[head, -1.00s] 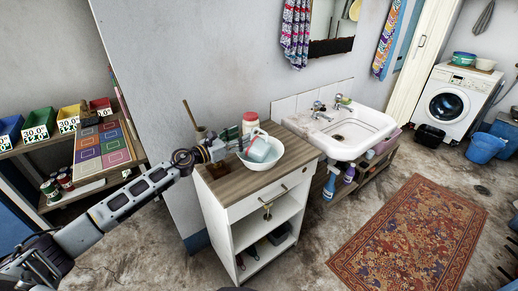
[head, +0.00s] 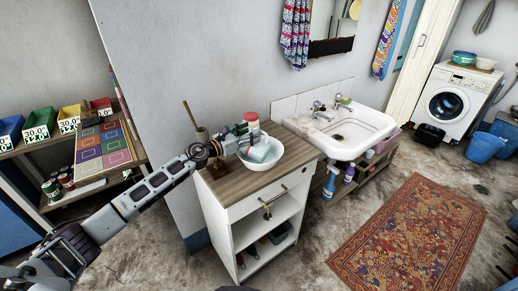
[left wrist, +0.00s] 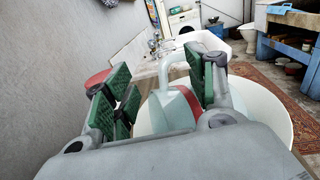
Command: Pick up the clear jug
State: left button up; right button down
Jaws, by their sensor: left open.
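The clear jug (head: 262,153) is pale, bluish and see-through. It sits tilted in a white bowl (head: 277,165) on the wooden top of a small cabinet. In the left wrist view the jug (left wrist: 176,103) shows with its curved handle upward, between the two sets of green finger pads. My left gripper (head: 246,140) is open, over the bowl's far left rim and at the jug; it also shows in the left wrist view (left wrist: 160,88). The right-hand pads overlap the jug's edge; I cannot tell whether they touch it. My right gripper is not in view.
A red-lidded container (head: 250,118) stands just behind the gripper. A brown pot with a stick (head: 202,134) is at the cabinet's back left. The sink (head: 345,130) is to the right. The cabinet's front top (head: 238,188) is clear.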

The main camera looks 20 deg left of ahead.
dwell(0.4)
pick_arm(q)
grip_shut()
dwell(0.4)
